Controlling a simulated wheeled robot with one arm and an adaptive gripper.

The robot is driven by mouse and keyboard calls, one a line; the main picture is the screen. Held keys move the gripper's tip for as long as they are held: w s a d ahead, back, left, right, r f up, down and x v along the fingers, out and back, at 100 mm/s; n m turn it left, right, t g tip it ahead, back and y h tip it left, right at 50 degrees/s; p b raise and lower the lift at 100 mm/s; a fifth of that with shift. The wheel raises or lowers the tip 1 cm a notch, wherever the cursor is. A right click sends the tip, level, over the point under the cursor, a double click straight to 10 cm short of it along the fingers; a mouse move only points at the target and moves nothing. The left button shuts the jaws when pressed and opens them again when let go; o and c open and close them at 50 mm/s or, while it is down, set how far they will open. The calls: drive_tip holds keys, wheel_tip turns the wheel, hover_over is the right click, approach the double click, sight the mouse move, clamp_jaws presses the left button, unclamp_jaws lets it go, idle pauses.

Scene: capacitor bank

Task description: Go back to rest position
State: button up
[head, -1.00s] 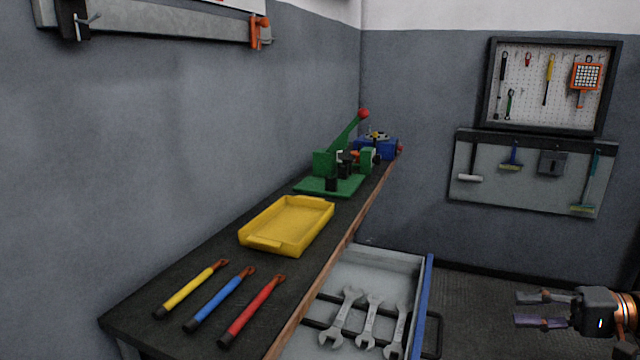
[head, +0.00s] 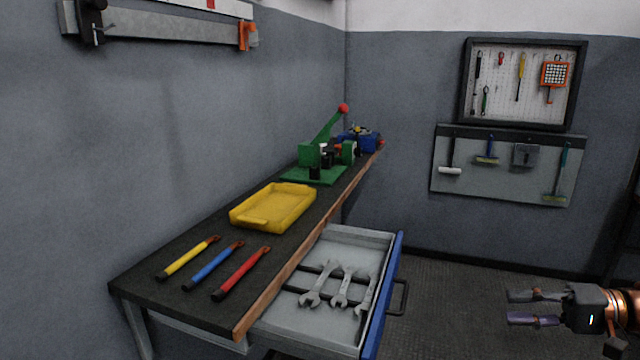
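My gripper (head: 522,308) is at the lower right of the head view, pointing left. Its two fingers are apart with nothing between them. It hangs in free space over the dark floor, right of the open drawer (head: 330,322) and clear of it. Part of my arm is cut off by the right edge of the picture.
The bench (head: 150,283) holds yellow, blue and red-handled tools (head: 240,274), a yellow tray (head: 273,206), a green press (head: 318,160) and a blue device (head: 357,139). The drawer holds several wrenches (head: 343,287) and juts out. Tool boards (head: 515,84) hang behind. Floor (head: 450,280) beside the drawer is clear.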

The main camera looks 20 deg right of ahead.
drive_tip(key=a+f+n+g+h, duration=0.3)
drive_tip(key=a+g, duration=0.7)
drive_tip(key=a, duration=1.5)
drive_tip(key=s+a+f+n+g+h, duration=0.2)
drive_tip(key=s+a+f+n+h, duration=0.1)
drive_tip(key=s+a+f+h, duration=0.25)
drive_tip(key=s+d+f+n+h, duration=0.15)
drive_tip(key=s+f+h, duration=0.25)
drive_tip(key=s, duration=0.6)
wheel_tip(320, 180, down, 11)
drive_tip(key=w+b, duration=0.2)
drive_tip(key=b, duration=0.8)
wheel_tip(320, 180, up, 27)
drive_tip(key=t+p, duration=0.1)
drive_tip(key=p, duration=2.3)
drive_tip(key=shift+s+f+p, duration=0.2)
drive_tip(key=shift+s+p, duration=0.1)
drive_tip(key=shift+s, duration=0.05)
drive_tip(key=shift+a+f, duration=0.1)
